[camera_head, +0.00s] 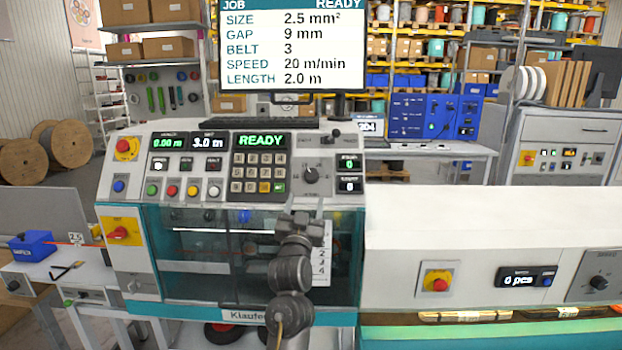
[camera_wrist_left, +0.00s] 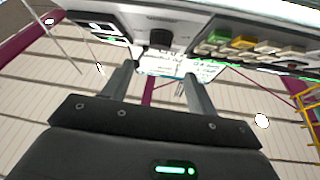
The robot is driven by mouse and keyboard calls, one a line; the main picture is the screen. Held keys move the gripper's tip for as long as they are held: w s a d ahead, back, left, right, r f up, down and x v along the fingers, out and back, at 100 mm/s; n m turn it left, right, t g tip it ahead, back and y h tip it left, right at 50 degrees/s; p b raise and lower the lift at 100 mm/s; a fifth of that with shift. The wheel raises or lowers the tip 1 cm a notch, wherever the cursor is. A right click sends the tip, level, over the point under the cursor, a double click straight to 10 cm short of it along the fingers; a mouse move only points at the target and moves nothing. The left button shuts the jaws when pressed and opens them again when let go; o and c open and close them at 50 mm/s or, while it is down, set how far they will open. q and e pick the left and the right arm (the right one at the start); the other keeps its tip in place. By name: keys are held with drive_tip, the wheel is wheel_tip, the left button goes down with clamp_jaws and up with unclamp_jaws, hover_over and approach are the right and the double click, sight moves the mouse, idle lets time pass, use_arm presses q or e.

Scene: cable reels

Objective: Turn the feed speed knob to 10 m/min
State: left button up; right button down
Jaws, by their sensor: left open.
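A dark round knob (camera_head: 311,175) sits on the machine's sloped control panel, right of the keypad. Its label and scale are too small to read. In the left wrist view a dark knob (camera_wrist_left: 161,37) shows just beyond and between the fingertips. My left gripper (camera_head: 302,217) is below the panel knob in the head view, in front of the machine's window. In the left wrist view its two fingers (camera_wrist_left: 157,76) are apart with nothing between them, not touching the knob. My right gripper is not in view.
The monitor (camera_head: 291,47) reads SPEED 20 m/min. The keypad (camera_head: 258,173) and coloured buttons (camera_head: 172,190) lie left of the knob. Two small displays (camera_head: 348,173) are at its right. An emergency stop (camera_head: 126,147) is at the panel's far left. Another knob (camera_head: 598,283) is at far right.

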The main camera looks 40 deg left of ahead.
sight(312, 176)
use_arm(q)
drive_tip(key=p+x, duration=0.4)
drive_tip(key=x, duration=0.5)
drive_tip(key=shift+w+r, duration=0.2)
drive_tip(key=shift+w, duration=0.05)
drive_tip(key=shift+w+a+r+p, duration=0.1)
drive_tip(key=shift+w+a+p, duration=0.25)
drive_tip(key=shift+w, duration=0.1)
drive_tip(key=c, duration=1)
drive_tip(key=shift+d+n, duration=0.1)
drive_tip(key=shift+n, duration=0.2)
